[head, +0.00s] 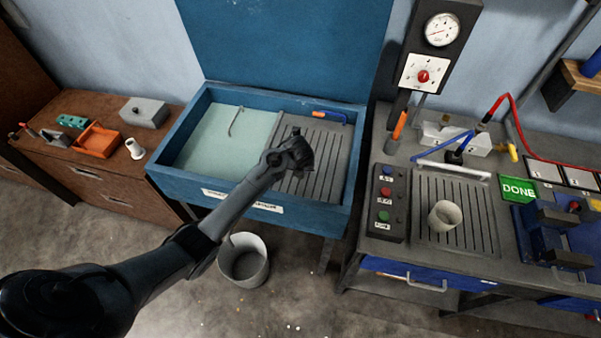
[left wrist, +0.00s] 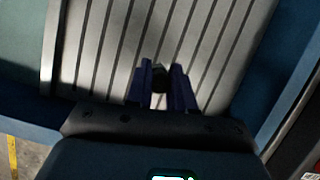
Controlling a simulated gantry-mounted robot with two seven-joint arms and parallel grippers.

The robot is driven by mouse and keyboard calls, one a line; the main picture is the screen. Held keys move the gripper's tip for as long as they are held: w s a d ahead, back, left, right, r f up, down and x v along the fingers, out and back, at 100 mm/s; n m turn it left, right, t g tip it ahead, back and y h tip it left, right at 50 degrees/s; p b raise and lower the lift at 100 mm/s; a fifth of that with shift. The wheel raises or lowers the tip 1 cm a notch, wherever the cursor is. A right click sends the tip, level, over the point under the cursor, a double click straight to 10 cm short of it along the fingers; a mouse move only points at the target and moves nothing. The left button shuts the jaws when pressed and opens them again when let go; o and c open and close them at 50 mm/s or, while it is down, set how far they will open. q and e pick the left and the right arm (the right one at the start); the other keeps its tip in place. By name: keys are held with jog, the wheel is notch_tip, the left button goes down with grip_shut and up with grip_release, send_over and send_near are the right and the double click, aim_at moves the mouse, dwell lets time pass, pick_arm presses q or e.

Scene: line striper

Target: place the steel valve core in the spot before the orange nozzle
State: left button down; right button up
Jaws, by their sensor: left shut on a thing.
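My left gripper (head: 298,152) is over the ribbed draining side of the blue wash basin (head: 262,205). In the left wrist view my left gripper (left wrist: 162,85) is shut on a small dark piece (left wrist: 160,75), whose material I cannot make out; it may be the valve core. In the head view the gripper hides this piece. An upright orange-tipped tool (head: 400,124) stands at the back left of the right bench. A blue tool with an orange end (head: 330,116) lies at the basin's back edge. I cannot tell which is the orange nozzle.
A beige cup-like part (head: 444,215) stands on the right bench's slotted plate (head: 475,235). A button box (head: 385,200) and green DONE sign (head: 518,189) are beside it. A brown cabinet (head: 90,165) holds an orange tray (head: 97,140). A bucket (head: 243,260) stands on the floor.

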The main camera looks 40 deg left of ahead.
pick_arm(q)
notch_tip(320, 180, down, 3)
jog(key=shift+f, duration=0.25)
jog(key=c, duration=1)
grip_release()
jog(key=shift+f, duration=0.1)
